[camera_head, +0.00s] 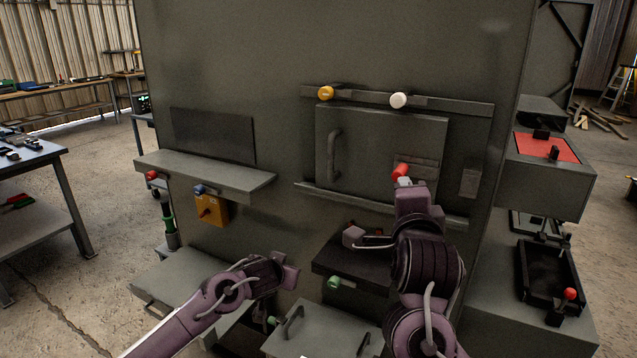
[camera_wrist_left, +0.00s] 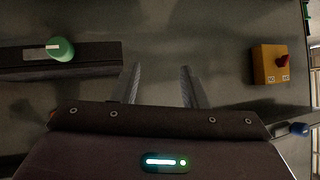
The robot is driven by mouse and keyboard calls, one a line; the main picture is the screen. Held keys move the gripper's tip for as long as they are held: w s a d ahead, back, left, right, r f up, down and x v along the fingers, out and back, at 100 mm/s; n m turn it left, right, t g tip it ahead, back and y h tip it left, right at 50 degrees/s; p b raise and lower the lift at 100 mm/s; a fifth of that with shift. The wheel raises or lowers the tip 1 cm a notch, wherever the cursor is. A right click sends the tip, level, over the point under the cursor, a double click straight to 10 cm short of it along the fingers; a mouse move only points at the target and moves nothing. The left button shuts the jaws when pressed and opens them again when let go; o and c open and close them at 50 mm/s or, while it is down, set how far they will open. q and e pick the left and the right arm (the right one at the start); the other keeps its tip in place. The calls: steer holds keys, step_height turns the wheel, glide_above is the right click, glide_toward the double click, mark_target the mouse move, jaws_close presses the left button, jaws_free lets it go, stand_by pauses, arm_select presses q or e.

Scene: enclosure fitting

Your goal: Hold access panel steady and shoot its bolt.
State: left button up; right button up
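The access panel (camera_head: 370,130) is a grey plate on the large grey enclosure, with a bar handle (camera_head: 334,155) on its left side. A red bolt knob (camera_head: 401,170) sits at the panel's lower right, by a slotted plate. My right gripper (camera_head: 404,183) is right at the red knob, seen from behind; whether its fingers are closed on the knob is hidden. My left gripper (camera_head: 290,272) is low, left of and below the panel, away from the handle. The left wrist view shows its two fingers (camera_wrist_left: 160,86) apart with nothing between them.
Yellow (camera_head: 326,93) and white (camera_head: 398,100) knobs sit on a rail above the panel. A shelf (camera_head: 210,178) and an orange switch box (camera_head: 212,210) are at left. A green-knobbed dark drawer (camera_head: 350,262) is below the panel. A red-topped box (camera_head: 545,148) stands at right.

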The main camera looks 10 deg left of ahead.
arm_select(q)
steer(key=w+d+r+t+h, duration=0.1)
steer(key=d+r+t, duration=0.1)
steer(key=r, duration=0.6)
steer(key=w+d+r+t, duration=0.1)
steer(key=d+r+t, duration=0.15)
steer(key=r, duration=0.55)
steer(key=t+h, duration=0.1)
steer(key=t, duration=0.1)
glide_toward(330, 145)
steer(key=shift+n, duration=0.3)
steer(key=shift+w+d+f, duration=0.1)
steer(key=shift+w+d, duration=0.05)
steer(key=shift+w, duration=1.25)
steer(key=shift+w+d+f, duration=0.1)
steer(key=shift+w+d, duration=0.05)
steer(key=shift+w, duration=1.25)
steer(key=shift+w+d+f, duration=0.1)
steer(key=shift+w+d, duration=0.05)
steer(key=shift+w, duration=1.25)
jaws_close()
